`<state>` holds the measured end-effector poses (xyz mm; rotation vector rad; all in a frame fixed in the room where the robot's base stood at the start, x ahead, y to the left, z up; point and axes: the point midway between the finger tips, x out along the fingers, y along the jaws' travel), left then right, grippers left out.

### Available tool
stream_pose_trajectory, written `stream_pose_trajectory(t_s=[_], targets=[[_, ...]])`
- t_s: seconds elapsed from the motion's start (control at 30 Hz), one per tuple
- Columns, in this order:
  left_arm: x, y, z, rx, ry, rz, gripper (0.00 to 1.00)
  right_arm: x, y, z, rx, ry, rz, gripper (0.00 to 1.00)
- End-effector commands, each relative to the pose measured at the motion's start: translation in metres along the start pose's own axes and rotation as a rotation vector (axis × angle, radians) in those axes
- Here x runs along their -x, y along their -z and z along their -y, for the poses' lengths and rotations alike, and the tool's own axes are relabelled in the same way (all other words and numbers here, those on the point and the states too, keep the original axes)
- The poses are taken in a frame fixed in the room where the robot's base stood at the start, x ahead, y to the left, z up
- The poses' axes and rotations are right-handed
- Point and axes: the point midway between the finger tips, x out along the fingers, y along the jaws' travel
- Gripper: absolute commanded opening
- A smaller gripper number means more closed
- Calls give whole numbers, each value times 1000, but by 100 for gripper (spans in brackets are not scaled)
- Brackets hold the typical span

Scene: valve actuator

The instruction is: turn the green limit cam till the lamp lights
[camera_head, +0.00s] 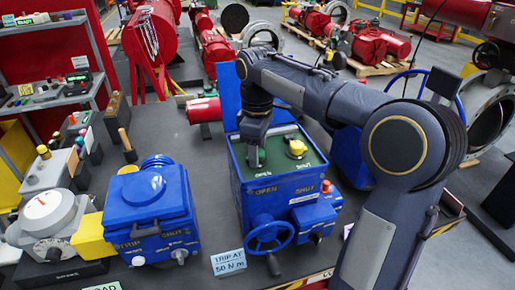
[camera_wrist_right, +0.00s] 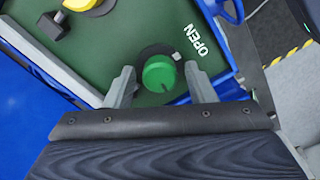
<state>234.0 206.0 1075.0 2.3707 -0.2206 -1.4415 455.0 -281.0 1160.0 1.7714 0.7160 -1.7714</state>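The green limit cam (camera_wrist_right: 159,73) is a round knob on a dark disc, beside the word OPEN on the green panel (camera_wrist_right: 110,45). In the right wrist view my right gripper (camera_wrist_right: 158,80) is open, with one finger on each side of the cam. A gap shows on both sides. In the head view my right gripper (camera_head: 254,152) reaches down into the open blue actuator box (camera_head: 270,188) and mostly hides the cam. A yellow cam (camera_head: 297,148) sits at the SHUT side. I cannot make out a lit lamp. My left gripper is not in view.
A blue handwheel (camera_head: 269,236) is on the box's front. A closed blue unit (camera_head: 150,205) and a white dial gauge (camera_head: 45,212) stand to the left. A torque sign (camera_head: 229,262) stands in front. My right arm covers the space right of the box.

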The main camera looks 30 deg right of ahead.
Motion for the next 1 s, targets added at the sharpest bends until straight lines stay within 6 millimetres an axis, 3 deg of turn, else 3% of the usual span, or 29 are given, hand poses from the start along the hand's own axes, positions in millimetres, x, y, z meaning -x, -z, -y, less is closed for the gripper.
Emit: stream_pose_trajectory(t_s=[0.03, 0.3, 0.67, 1.0], targets=[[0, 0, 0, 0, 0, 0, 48, 0, 0, 0, 0, 0, 0, 43], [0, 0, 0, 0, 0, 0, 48, 0, 0, 0, 0, 0, 0, 10], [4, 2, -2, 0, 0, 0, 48, 2, 0, 0, -68, 1, 1, 10], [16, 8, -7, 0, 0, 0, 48, 3, 0, 0, -326, 0, 1, 10]])
